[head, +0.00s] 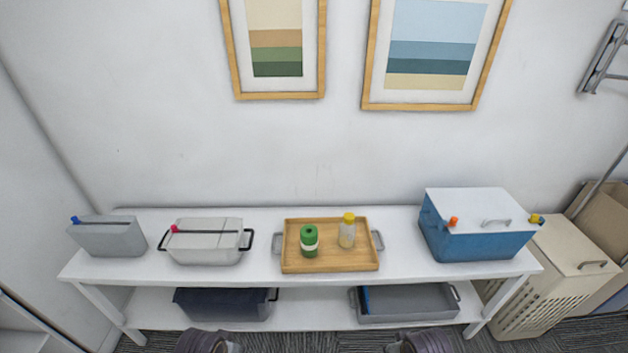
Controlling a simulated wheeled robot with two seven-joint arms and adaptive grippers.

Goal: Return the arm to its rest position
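Part of my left arm shows at the bottom edge of the head view, left of the middle. Part of my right arm shows at the bottom edge, right of the middle. Both are dark, rounded links cut off by the frame, low in front of the white shelf table (400,275). No gripper fingers show, so whether either gripper is open, shut or holding something is hidden. Neither visible arm part reaches over the tabletop.
On the top stand a grey case (110,240), a light lidded box (205,250), a wooden tray (330,266) with a green jar (309,241) and yellow-capped shaker (347,232), and a blue cooler (475,243). Dark (222,304) and grey (410,304) bins sit below. A hamper (540,280) stands right.

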